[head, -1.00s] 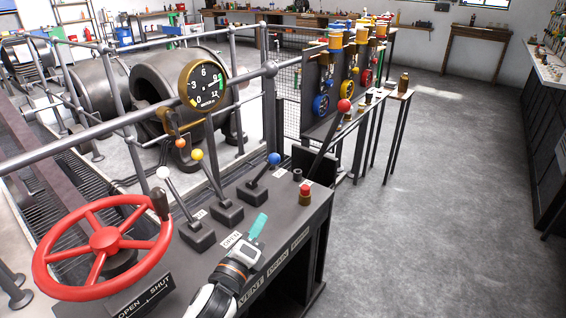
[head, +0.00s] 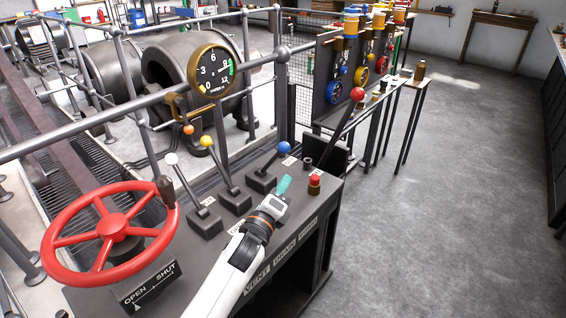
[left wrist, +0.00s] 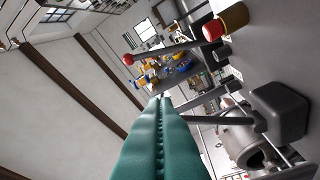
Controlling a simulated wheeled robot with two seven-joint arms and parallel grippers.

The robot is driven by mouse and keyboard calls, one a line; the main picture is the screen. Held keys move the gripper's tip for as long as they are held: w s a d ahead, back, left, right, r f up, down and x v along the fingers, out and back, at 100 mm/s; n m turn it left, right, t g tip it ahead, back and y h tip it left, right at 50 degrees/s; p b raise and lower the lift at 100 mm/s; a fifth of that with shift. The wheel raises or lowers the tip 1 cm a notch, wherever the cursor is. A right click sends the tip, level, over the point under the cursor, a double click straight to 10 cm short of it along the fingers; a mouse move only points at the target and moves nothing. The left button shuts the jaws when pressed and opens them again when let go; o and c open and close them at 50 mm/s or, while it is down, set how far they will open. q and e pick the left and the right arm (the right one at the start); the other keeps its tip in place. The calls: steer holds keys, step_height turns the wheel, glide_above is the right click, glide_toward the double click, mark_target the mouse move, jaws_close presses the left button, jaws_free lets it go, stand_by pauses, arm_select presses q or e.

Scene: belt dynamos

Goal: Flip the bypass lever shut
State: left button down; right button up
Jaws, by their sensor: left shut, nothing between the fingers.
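A dark console (head: 225,228) carries three levers with a white knob (head: 171,160), a yellow knob (head: 206,141) and a blue knob (head: 285,147). A longer lever with a red knob (head: 357,94) leans at its far end. Front labels read VENT and DRAIN; the third is too small to read, so I cannot tell which lever is the bypass. My left gripper (head: 283,185) is shut and empty over the console, in front of the blue-knobbed lever and apart from it. Its teal fingers fill the lower middle of the left wrist view (left wrist: 160,140). My right gripper is out of view.
A red-topped brass button (head: 314,183) stands just right of my left gripper; it also shows in the left wrist view (left wrist: 232,18). A red handwheel (head: 110,230) is at the left. A rail with a gauge (head: 212,72) runs behind the levers. Floor at the right is clear.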

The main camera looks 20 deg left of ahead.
mark_target(282, 146)
arm_select(q)
steer(key=w+a+r, duration=0.2)
steer(key=w, duration=0.3)
steer(key=shift+w+p, duration=0.25)
steer(key=shift+p, duration=0.15)
steer(key=shift+r, duration=0.15)
steer(key=r+p, duration=0.1)
steer(key=a+r+n+p, duration=0.1)
steer(key=p, duration=0.1)
steer(key=shift+w+a+r+n, duration=0.25)
steer(key=shift+w+a+n, duration=0.05)
steer(key=a, duration=0.1)
steer(key=a+p, duration=0.1)
steer(key=w+a+r, duration=0.1)
steer(key=shift+a+r+p, duration=0.1)
steer(key=shift+a+p, duration=0.05)
steer(key=shift+p, duration=0.2)
